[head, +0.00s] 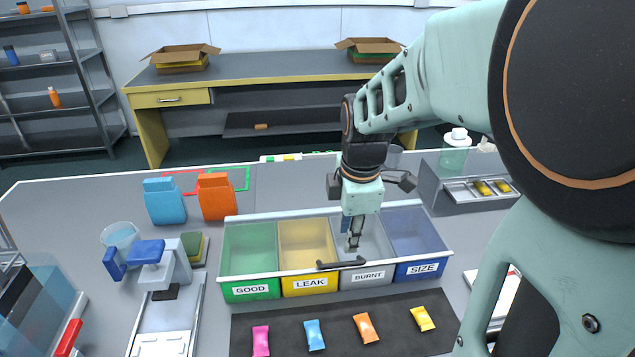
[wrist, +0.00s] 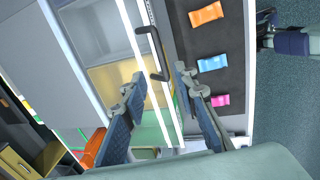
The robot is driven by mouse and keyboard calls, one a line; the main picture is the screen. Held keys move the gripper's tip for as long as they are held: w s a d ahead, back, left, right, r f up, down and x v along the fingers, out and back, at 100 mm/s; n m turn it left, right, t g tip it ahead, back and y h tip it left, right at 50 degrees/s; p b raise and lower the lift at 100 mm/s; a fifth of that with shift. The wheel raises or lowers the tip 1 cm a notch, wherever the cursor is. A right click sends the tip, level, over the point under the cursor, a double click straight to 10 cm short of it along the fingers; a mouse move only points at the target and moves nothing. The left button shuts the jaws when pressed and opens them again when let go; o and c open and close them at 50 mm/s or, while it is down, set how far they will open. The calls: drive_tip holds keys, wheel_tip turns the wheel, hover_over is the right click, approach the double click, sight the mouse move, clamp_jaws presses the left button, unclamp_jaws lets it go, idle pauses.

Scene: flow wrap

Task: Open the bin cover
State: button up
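A row of four bins, green, yellow, grey and blue, stands on the table, labelled GOOD, LEAK, BURNT and SIZE. A clear, pale-edged bin cover (head: 275,272) appears to lie flat over them. Its black bar handle (head: 341,263) is at the front edge, by the LEAK and BURNT bins; the handle also shows in the wrist view (wrist: 154,48). My gripper (head: 353,243) points down just behind the handle in the head view. In the wrist view my gripper (wrist: 159,72) is open, with the handle appearing between its fingertips; contact cannot be told.
A dark mat (head: 290,330) in front holds pink, blue, orange and yellow packets. Blue (head: 164,203) and orange (head: 216,197) pouches stand behind left. A scale-like device (head: 165,265) is left of the bins. A grey tray (head: 462,190) with yellow packets stands at the right.

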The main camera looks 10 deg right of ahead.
sight(344, 263)
drive_tip(key=f, duration=0.3)
drive_tip(key=w+f, duration=0.1)
drive_tip(key=f, duration=0.5)
drive_tip(key=shift+w+f, duration=0.4)
clamp_jaws()
